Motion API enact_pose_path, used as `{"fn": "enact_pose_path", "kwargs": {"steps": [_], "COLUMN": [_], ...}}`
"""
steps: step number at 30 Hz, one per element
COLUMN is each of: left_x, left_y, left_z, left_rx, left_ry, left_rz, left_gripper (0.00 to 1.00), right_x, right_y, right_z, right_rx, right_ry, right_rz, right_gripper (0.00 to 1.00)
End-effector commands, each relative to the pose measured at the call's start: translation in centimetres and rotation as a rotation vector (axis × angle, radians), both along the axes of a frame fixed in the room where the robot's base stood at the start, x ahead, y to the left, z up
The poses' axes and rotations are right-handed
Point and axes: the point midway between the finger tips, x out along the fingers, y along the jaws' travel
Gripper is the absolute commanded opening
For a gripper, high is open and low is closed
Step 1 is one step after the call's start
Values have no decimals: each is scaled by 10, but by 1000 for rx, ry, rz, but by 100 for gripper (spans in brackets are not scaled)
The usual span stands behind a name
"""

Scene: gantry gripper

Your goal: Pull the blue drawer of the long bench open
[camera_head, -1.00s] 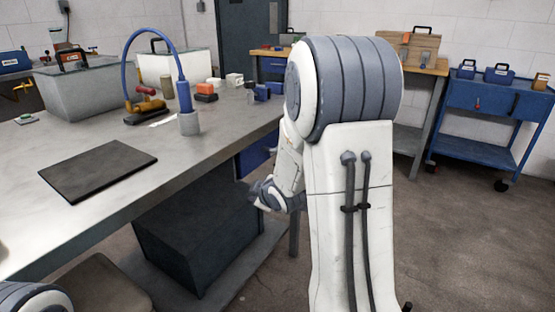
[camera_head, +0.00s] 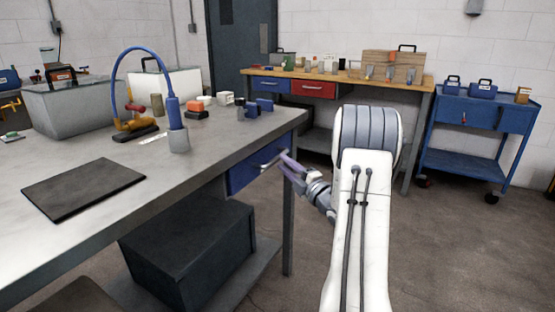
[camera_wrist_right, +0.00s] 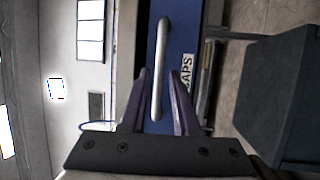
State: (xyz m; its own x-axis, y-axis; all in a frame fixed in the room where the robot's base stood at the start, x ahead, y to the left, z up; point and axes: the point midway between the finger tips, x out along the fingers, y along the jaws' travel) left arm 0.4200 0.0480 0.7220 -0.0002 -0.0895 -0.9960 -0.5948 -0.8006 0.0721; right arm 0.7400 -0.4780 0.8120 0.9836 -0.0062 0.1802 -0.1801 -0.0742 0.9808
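The long bench (camera_head: 100,215) runs along the left in the head view. Its blue drawer (camera_head: 240,174) sits under the right end of the top. In the right wrist view the blue drawer front (camera_wrist_right: 174,50) carries a pale bar handle (camera_wrist_right: 161,60) and a label reading in part "APS". My right gripper (camera_head: 284,164) is at the drawer front. In the wrist view its two purple fingers (camera_wrist_right: 160,75) are apart, one on each side of the handle, with gaps visible. My left gripper is not in view.
A dark box (camera_head: 190,250) stands below the bench. A black mat (camera_head: 85,188) and a blue hose tool (camera_head: 177,125) lie on top. A wooden bench (camera_head: 345,75) and blue cart (camera_head: 480,120) stand behind. Floor right of the long bench is open.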

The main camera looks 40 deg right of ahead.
Motion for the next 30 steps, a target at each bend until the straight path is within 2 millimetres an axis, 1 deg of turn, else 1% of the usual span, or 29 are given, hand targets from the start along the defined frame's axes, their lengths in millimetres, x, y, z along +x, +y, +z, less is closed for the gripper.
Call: {"fn": "enact_pose_path", "kwargs": {"steps": [1, 3, 7, 12, 18, 19, 20, 21, 30], "left_x": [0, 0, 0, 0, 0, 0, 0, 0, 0], "left_y": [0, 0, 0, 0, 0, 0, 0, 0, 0], "left_z": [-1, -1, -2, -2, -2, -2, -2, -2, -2], "left_rx": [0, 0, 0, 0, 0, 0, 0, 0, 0], "left_ry": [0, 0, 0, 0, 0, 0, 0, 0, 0], "left_rz": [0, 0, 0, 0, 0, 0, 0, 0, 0], "left_gripper": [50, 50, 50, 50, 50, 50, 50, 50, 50], "right_x": [10, 20, 34, 41, 41, 41, 41, 41, 41], "right_y": [1, 1, 0, 0, 0, 0, 0, 0, 0], "right_z": [1, 3, 6, 7, 7, 7, 7, 7, 7], "right_rx": [-1, 0, 1, 3, 3, 3, 2, 2, 2], "right_ry": [0, -1, 1, 0, 1, 1, 1, 1, 1], "right_rz": [3, 1, 0, -1, -1, -1, -2, -2, -2], "right_gripper": [30, 30, 30, 30, 30, 26, 14, 0, 0]}}
